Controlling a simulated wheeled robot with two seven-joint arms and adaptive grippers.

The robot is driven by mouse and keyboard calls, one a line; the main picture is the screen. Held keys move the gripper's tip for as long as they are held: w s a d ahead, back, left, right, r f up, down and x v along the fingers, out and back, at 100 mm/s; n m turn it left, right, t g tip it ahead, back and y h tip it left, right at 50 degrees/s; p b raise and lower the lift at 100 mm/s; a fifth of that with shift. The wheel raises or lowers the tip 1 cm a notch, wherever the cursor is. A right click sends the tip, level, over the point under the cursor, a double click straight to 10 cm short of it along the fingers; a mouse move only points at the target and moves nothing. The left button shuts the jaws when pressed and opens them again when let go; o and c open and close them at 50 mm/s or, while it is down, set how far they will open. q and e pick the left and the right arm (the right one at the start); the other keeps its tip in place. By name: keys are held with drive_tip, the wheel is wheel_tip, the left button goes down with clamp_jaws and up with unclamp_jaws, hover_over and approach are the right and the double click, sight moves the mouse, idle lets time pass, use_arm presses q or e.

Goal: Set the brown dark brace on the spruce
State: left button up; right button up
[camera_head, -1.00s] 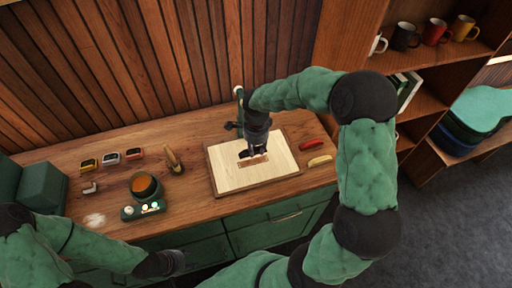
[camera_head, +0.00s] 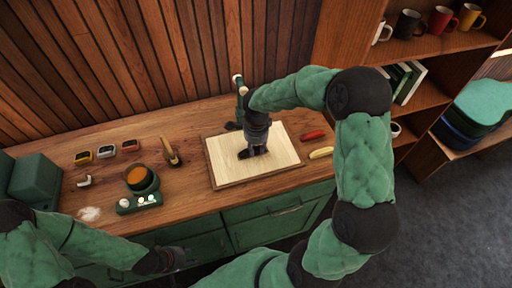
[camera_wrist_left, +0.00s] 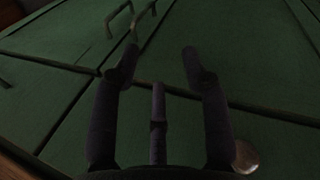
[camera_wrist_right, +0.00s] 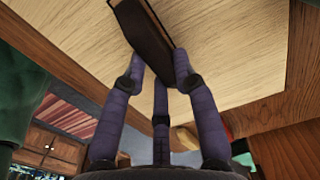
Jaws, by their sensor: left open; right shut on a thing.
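The spruce (camera_head: 232,172) is a pale, flat rectangular board lying on the wooden counter in the head view. It also fills much of the right wrist view (camera_wrist_right: 225,62). My right gripper (camera_head: 251,153) is over the middle of the board, pointing down. It is shut on the dark brown brace (camera_wrist_right: 142,28), a long dark bar between its fingertips in the right wrist view. The fingers mostly hide the brace in the head view. I cannot tell whether it touches the board. My left gripper (camera_head: 178,260) is open and empty, in front of the green cabinets, low at the left.
A red piece (camera_head: 313,134) and a yellow piece (camera_head: 321,153) lie right of the board. A green stand (camera_head: 241,98) is behind it. A pot (camera_head: 143,182), a control box (camera_head: 138,204) and a brush (camera_head: 171,152) stand left. Shelves with mugs are at the right.

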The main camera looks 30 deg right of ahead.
sight(256, 150)
idle(0.7)
drive_tip(key=o, duration=1.2)
drive_tip(key=shift+r+p, duration=1.8)
drive_tip(key=shift+r, duration=1.75)
